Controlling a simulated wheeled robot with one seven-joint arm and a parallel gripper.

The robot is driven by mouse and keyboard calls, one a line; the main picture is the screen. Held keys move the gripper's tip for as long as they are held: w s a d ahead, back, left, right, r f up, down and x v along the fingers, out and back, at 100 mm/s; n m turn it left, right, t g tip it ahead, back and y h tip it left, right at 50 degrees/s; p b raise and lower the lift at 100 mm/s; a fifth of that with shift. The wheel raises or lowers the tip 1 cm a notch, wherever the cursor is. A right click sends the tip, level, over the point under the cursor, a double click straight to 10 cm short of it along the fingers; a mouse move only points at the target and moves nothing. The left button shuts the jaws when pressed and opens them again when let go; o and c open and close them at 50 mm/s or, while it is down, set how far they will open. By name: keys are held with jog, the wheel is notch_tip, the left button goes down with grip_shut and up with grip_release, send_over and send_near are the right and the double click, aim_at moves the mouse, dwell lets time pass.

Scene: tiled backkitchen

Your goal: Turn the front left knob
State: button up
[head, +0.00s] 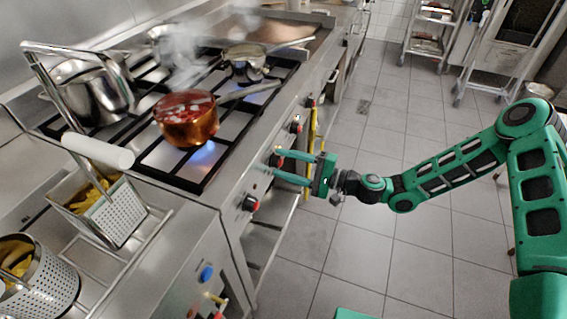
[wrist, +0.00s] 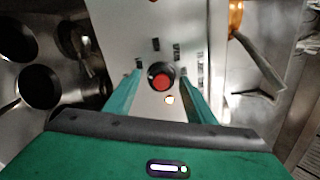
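Several red-and-black knobs line the stove's front panel (head: 233,208). The nearest knob (head: 250,203) is clear of my gripper, and others (head: 296,122) sit farther along. My gripper (head: 276,162) is open, its two fingers pointing at the panel around the second knob from the near end. In the wrist view, a red-faced knob (wrist: 160,78) with a black rim lies between the open fingertips (wrist: 160,68), with a gap on each side. A small light glows beside it. I cannot tell how deep the fingertips reach along the knob.
Fryer baskets (head: 112,217) stand at near left.

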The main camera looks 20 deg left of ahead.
dwell(0.3)
jog(key=d, duration=1)
jog(key=shift+s+d, duration=0.35)
jog(key=shift+s, duration=0.1)
